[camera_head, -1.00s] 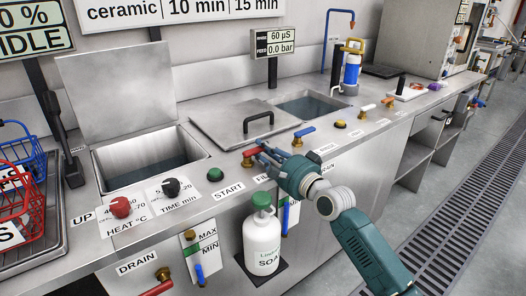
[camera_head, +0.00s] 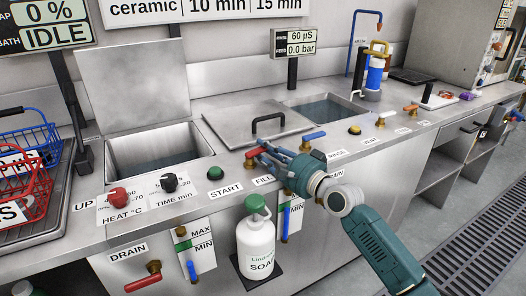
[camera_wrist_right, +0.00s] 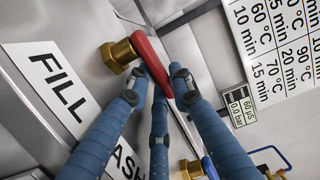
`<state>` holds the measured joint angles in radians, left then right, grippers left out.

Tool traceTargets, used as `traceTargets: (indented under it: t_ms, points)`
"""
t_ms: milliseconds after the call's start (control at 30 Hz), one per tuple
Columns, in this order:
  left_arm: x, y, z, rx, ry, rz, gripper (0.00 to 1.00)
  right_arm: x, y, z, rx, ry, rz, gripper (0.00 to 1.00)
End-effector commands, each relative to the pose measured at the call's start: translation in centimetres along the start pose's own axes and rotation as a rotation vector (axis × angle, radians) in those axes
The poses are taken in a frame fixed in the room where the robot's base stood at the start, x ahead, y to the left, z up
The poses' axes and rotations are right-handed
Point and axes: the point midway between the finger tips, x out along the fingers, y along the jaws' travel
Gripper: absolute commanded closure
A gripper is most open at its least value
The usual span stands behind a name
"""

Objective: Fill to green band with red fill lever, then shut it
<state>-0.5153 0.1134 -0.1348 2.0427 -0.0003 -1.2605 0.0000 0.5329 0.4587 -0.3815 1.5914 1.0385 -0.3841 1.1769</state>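The red fill lever (camera_head: 256,152) sits on a brass valve at the bench's front edge, above the FILL label (camera_head: 264,181). In the right wrist view the lever (camera_wrist_right: 153,64) slants away from its brass fitting, between the blue fingertips. My right gripper (camera_head: 263,155) is at the lever with its fingers spread on either side; I cannot tell whether they grip it. My left gripper is out of view.
The soap bottle (camera_head: 257,245) stands in front of the panel. A blue lever (camera_head: 313,136) is right of the red one. An open basin (camera_head: 160,150) is at left, with a handled lid (camera_head: 230,122) beside it. A red drain lever (camera_head: 143,283) is low at left.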

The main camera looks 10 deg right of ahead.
Motion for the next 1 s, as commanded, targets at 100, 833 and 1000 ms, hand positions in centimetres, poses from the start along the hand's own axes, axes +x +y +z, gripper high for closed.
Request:
traceTargets:
  t_ms: [100,833,1000]
  points:
    - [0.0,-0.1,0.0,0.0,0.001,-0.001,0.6,0.0,0.0,0.0,0.0,0.0,0.001,0.62]
    - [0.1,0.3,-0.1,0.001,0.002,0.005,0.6,-8.3,0.2,0.0,-0.001,0.0,0.004,0.62]
    - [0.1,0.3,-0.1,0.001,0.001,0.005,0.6,-10.9,0.1,-0.1,-0.001,0.001,0.002,0.62]
